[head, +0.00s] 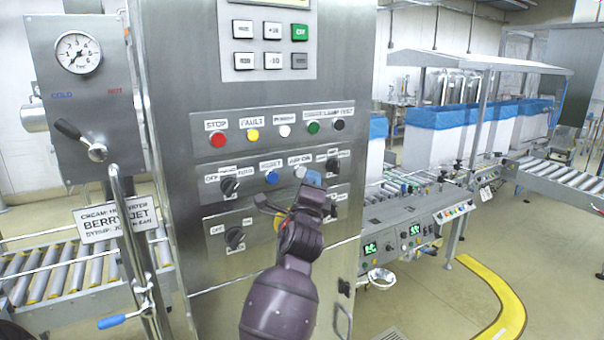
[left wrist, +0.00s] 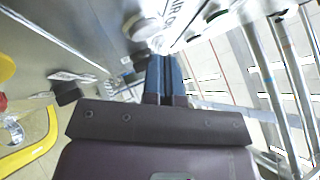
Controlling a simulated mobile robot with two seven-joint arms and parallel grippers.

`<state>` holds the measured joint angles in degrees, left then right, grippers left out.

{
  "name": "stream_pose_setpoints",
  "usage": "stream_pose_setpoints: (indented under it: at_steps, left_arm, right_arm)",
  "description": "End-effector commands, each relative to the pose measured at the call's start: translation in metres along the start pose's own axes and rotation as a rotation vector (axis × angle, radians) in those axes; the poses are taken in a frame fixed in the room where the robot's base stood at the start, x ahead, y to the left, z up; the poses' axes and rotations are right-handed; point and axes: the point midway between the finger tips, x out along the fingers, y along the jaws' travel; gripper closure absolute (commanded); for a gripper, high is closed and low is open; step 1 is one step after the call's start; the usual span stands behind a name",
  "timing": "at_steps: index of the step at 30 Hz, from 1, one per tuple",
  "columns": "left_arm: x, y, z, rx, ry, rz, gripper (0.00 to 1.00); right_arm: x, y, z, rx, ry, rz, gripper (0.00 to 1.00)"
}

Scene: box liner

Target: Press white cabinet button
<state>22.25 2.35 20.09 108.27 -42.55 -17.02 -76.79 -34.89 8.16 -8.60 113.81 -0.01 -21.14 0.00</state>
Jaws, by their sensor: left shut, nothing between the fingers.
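The steel cabinet (head: 180,110) stands upright before me. A white button (head: 285,130) sits in its upper row, between a yellow and a green one. A second white button (head: 300,171) sits in the lower row, right of a blue button, and is partly behind my fingertips. My left gripper (head: 311,180) is shut and empty, its blue tips close to this lower white button. In the left wrist view, the shut fingers (left wrist: 164,75) point toward the panel, with a white button (left wrist: 141,27) just beyond and left of the tips. Contact cannot be told. My right gripper is out of view.
A red button (head: 217,140), a blue button (head: 272,177) and black knobs (head: 229,186) are close by on the panel. A keypad (head: 271,45) is above. A pressure gauge (head: 78,53) and valve handles are at left. Conveyors (head: 565,178) and open floor are at right.

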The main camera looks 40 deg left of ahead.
Motion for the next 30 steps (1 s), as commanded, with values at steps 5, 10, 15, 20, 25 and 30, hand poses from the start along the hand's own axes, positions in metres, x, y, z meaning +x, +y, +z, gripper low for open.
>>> stream_pose_setpoints:
  at_steps: [5,10,15,20,25,30]
  left_arm:
    - [0.0,0.0,0.0,0.0,0.0,0.0,1.0]
    - [0.0,0.0,0.0,0.0,0.0,0.0,1.0]
    - [0.001,0.0,0.001,0.0,0.0,0.0,1.0]
    - [0.004,0.002,0.003,0.002,0.0,0.0,1.0]
    - [0.006,0.004,0.004,0.001,0.0,0.0,1.0]
    - [0.006,0.004,0.004,0.0,0.0,0.0,1.0]
  right_arm:
    - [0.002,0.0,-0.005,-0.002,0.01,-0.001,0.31]
    - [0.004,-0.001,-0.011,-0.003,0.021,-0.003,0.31]
    - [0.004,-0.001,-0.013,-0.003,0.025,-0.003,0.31]
    - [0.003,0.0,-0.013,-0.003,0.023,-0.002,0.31]
    - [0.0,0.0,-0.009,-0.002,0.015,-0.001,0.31]
    - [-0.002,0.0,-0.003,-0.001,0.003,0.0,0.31]
